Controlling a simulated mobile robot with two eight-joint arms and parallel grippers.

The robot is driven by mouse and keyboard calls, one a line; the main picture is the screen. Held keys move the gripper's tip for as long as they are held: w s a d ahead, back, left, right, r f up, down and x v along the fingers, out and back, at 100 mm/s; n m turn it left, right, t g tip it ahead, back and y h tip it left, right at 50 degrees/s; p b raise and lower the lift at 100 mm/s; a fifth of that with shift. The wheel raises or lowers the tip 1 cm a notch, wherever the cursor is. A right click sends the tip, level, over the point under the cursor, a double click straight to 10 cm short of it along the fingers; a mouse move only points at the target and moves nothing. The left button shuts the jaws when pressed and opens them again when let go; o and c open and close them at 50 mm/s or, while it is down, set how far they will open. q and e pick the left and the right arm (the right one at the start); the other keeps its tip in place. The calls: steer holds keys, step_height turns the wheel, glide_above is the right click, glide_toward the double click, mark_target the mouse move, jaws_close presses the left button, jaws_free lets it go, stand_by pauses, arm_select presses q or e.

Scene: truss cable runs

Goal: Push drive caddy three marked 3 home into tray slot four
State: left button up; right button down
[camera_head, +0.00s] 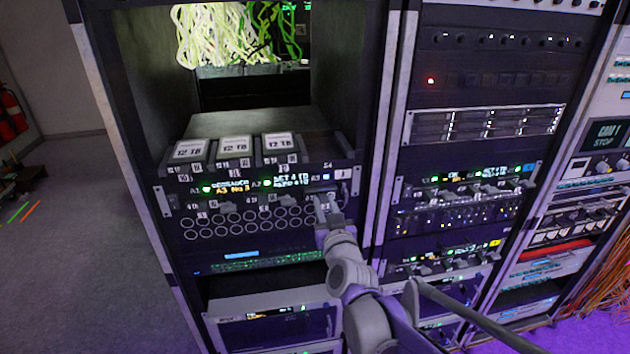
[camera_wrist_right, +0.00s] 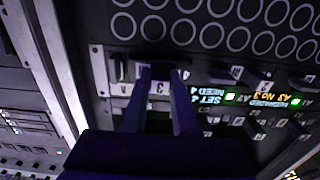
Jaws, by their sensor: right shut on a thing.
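My right gripper (camera_head: 326,203) is at the right end of the drive tray front (camera_head: 165,202), below the S4 label. In the right wrist view the two fingers of my right gripper (camera_wrist_right: 159,78) are shut on the sides of drive caddy three (camera_wrist_right: 160,88), whose label 3 shows between them. The caddy's front is at the tray face; how deep it sits cannot be told. The fingers and wrist hide much of it in the head view. My left gripper is not in view.
Three blocks marked 12 TB, one of them the middle block (camera_head: 235,148), stand on the shelf above. Other caddy handles (camera_wrist_right: 257,76) project nearby. A rack post (camera_head: 392,130) stands close on the right.

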steer(key=shift+s+d, duration=0.1)
steer(key=shift+s, duration=0.35)
steer(key=shift+s+d+b, duration=0.2)
steer(key=shift+s+b, duration=0.1)
steer(key=shift+s, duration=0.85)
steer(key=shift+s+d+b, duration=0.2)
steer(key=shift+s+b, duration=0.05)
steer(key=shift+s, duration=0.85)
steer(key=shift+s+d+b, duration=0.15)
steer(key=shift+s+d, duration=0.1)
steer(key=shift+s, duration=0.85)
steer(key=shift+s+d+b, duration=0.15)
steer(key=shift+s+d, duration=0.05)
steer(key=shift+s, duration=0.9)
steer(key=s, duration=0.4)
steer(key=shift+d+r, duration=0.1)
steer(key=shift+d, duration=0.25)
steer(key=shift+w+a, duration=0.1)
